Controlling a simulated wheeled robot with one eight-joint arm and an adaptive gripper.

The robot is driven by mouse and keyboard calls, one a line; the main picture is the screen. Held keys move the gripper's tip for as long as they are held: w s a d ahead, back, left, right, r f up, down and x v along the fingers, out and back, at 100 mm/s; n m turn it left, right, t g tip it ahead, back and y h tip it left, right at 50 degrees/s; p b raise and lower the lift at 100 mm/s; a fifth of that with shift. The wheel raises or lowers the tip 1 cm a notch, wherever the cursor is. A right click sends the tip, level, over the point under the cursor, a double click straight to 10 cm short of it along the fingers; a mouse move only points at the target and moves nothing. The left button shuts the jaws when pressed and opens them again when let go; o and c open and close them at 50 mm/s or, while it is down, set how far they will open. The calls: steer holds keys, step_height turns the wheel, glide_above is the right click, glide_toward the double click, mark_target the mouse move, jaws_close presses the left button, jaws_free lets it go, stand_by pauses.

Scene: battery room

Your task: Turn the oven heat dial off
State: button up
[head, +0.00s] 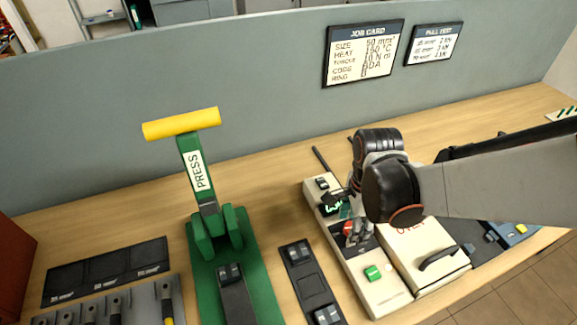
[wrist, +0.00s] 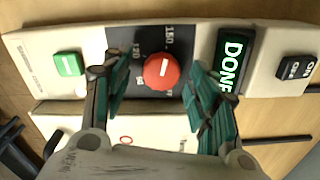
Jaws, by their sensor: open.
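The oven (head: 372,285) is a cream box with a control strip; it also fills the wrist view (wrist: 210,45). Its heat dial (wrist: 161,71) is a red round knob with a white line, on a dark panel with numbers around it. In the head view the red dial (head: 348,228) is partly hidden by my gripper (head: 356,232). In the wrist view my gripper (wrist: 150,80) is open, one finger left and one right of the dial, with gaps to both. A display (wrist: 233,58) reads DONE.
A green button (wrist: 68,64) and a black rocker switch (wrist: 296,69) flank the dial panel. A lid with a black handle (head: 440,258) is beside the strip. A green press (head: 228,245) with a yellow handle stands left. A job card (head: 363,53) hangs behind.

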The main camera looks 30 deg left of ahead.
steer(key=shift+w+f, duration=0.15)
steer(key=shift+f, duration=0.2)
